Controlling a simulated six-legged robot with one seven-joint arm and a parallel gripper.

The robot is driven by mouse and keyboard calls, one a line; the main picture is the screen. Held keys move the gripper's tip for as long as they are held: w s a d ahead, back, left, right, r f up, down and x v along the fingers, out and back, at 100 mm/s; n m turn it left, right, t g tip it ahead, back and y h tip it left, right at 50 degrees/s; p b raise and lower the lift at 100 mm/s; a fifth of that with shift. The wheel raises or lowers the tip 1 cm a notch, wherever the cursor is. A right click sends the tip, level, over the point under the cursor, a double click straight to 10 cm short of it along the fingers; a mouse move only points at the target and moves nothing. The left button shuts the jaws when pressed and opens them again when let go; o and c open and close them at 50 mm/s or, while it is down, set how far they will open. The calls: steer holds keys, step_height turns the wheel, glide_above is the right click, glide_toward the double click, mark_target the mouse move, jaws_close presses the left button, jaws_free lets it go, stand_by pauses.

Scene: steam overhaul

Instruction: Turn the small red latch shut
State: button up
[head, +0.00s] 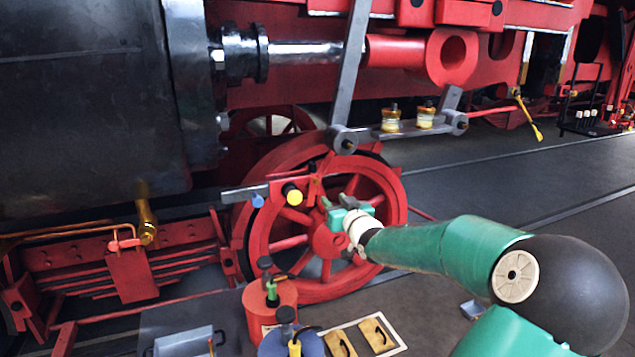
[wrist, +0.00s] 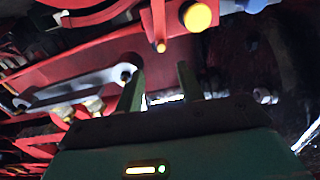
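A small red piece that looks like the latch (wrist: 158,22) shows at the top of the wrist view, a narrow upright bar with an orange tip. It lies just beyond and between my fingertips, apart from them. A yellow round knob (wrist: 197,16) is right beside it. In the head view the red latch (head: 313,184) stands on a red plate in front of the spoked wheel, right of the yellow knob (head: 292,193). My green gripper (head: 330,200) is close to its right. In the wrist view my gripper (wrist: 158,68) is open, with nothing between its two fingers.
The red spoked wheel (head: 262,240) is behind my gripper. A grey rod (head: 352,75) hangs above. Oil cans (head: 270,295) stand below on the bench, near yellow pieces (head: 377,334). A blue knob (head: 257,201) sits left of the yellow one. Floor at the right is open.

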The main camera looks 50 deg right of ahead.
mark_target(318, 183)
steer(key=x, duration=1.3)
steer(key=shift+w+d+r, duration=0.1)
steer(key=shift+w+r, duration=0.1)
steer(key=shift+w, duration=0.2)
